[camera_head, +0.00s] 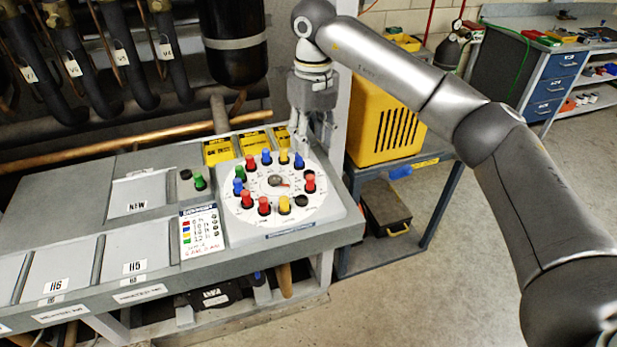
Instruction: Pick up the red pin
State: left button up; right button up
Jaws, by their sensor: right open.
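Several red pins stand upright in a ring on a round white dial (272,216). One red pin (250,163) is at the back left, one red pin (310,183) at the right, and two red pins (264,206) (246,199) at the front left. My right gripper (313,146) points down with its fingers apart and empty, at the back right edge of the dial. My left gripper is not in view.
Blue, green and yellow pins share the dial. Yellow boxes (218,151) line the back. A yellow crate (385,120) stands right. Bench trays at left look empty.

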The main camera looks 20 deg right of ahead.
jog(key=p, duration=0.1)
send_over(311, 176)
jog(key=f, duration=0.5)
jog(key=shift+w+d+f, duration=0.1)
jog(key=shift+d, duration=0.15)
jog(key=f+p, duration=0.2)
jog(key=f, duration=0.2)
jog(key=shift+s+a+f+p, duration=0.1)
jog(key=shift+s+a+p, duration=0.2)
jog(key=shift+p, duration=0.1)
jog(key=shift+w+f, duration=0.15)
jog(key=shift+f, duration=0.45)
jog(key=c, duration=0.9)
